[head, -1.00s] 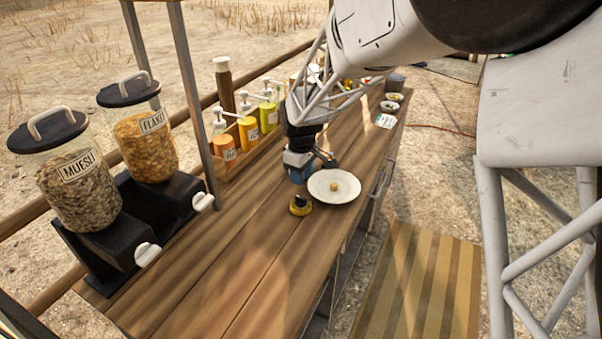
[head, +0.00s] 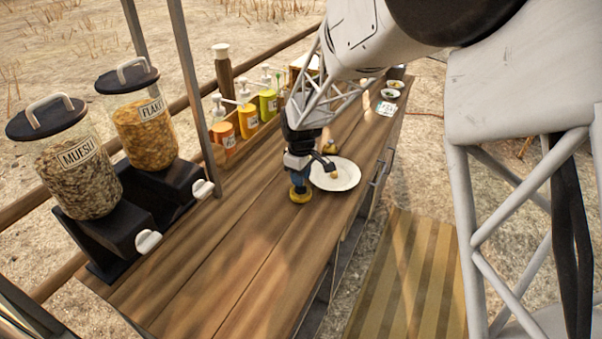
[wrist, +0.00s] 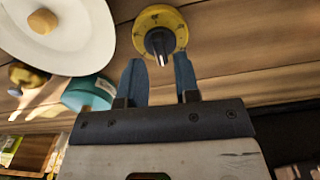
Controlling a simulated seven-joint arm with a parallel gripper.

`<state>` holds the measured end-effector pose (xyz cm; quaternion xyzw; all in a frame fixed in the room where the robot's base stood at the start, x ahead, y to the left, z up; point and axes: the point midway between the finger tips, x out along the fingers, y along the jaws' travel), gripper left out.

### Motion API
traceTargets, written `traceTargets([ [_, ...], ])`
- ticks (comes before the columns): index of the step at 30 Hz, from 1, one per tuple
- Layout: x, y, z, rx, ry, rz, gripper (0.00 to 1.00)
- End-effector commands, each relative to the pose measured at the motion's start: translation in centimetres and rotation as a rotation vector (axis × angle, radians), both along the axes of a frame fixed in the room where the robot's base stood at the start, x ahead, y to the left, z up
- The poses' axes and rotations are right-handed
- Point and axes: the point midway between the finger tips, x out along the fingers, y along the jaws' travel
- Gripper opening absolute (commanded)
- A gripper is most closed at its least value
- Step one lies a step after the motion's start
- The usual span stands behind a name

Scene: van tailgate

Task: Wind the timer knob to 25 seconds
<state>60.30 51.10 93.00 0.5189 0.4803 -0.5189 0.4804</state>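The timer is a round yellow dial (head: 301,197) on the wooden counter, just left of the white plate. In the wrist view the timer (wrist: 178,20) has dark marks around its face and a dark raised knob (wrist: 158,42) at its middle. The marks are too small to read. My gripper (head: 299,188) points down over the timer. In the wrist view its two blue fingers (wrist: 158,62) are apart, with the knob's near end around the gap between their tips. I cannot tell whether either finger touches the knob.
A white plate (head: 347,174) with a small tan piece (head: 334,176) sits close beside the gripper. A teal round thing (wrist: 88,94) shows in the wrist view. Pump bottles (head: 248,118) line the back edge; cereal dispensers (head: 80,170) stand left. The front counter is clear.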

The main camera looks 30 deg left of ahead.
Motion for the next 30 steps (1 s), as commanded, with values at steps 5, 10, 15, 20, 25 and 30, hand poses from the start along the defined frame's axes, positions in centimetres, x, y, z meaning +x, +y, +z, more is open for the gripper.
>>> traceTargets([
  [5, 0.0, 0.0, -0.01, 0.0, 0.0, 0.0, 0.3],
  [10, 0.0, 0.0, -0.02, 0.0, 0.0, 0.0, 0.3],
  [15, 0.0, 0.0, -0.14, 0.0, 0.0, 0.0, 0.3],
  [20, 0.01, 0.0, -0.35, 0.0, 0.0, 0.0, 0.3],
  [25, 0.01, 0.01, -0.58, 0.0, 0.0, 0.0, 0.3],
  [30, 0.01, 0.01, -0.82, 0.0, 0.0, 0.0, 0.3],
])
